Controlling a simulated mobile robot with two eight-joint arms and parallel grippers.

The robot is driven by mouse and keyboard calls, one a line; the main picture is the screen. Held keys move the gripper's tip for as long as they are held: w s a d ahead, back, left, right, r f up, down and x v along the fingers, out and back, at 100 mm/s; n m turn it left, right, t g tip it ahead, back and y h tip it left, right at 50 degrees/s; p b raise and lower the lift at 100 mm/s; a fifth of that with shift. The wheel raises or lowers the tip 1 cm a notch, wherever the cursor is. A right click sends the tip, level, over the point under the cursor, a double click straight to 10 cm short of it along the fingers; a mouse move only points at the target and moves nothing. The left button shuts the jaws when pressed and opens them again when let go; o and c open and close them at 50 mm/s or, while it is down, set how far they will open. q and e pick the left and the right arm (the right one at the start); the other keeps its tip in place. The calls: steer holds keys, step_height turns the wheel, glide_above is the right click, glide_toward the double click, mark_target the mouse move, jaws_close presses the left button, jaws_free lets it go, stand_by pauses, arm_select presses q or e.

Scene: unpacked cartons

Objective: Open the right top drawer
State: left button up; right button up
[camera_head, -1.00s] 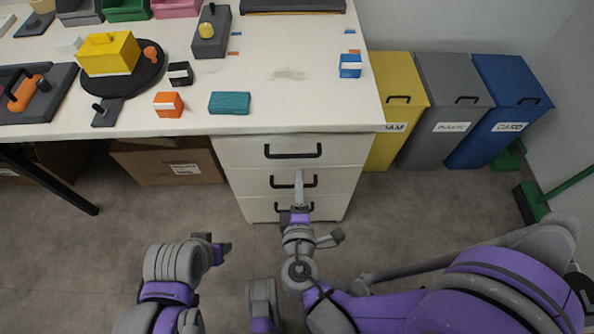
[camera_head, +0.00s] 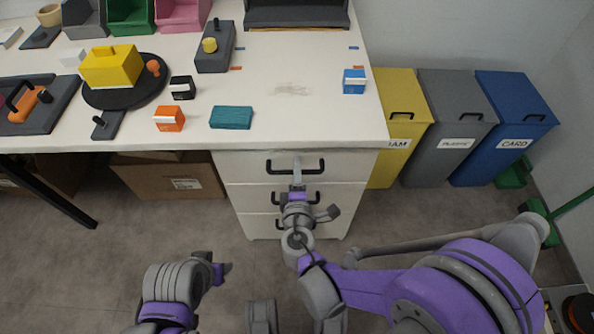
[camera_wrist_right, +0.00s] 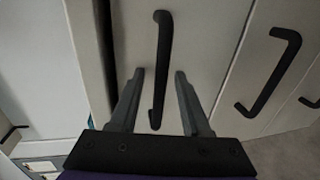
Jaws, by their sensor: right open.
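The white drawer unit (camera_head: 246,198) under the right part of the table has three stacked drawers with black bar handles. Its top drawer (camera_head: 245,168) looks shut. The top drawer's handle (camera_head: 316,167) also shows in the right wrist view (camera_wrist_right: 161,35). My right gripper (camera_head: 297,158) is open in front of this handle. In the right wrist view its two fingers (camera_wrist_right: 159,73) are on either side of the handle, apart from it. My left gripper (camera_head: 224,269) is low at the left, away from the drawers; its jaws cannot be made out.
The white table top (camera_head: 290,125) overhangs the drawers and bears several small boxes and tools. Yellow (camera_head: 400,90), grey (camera_head: 450,95) and blue (camera_head: 510,95) bins stand right of the drawers. A cardboard box (camera_head: 170,178) is under the table. The floor in front is clear.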

jaws_close()
stand_by(1.4)
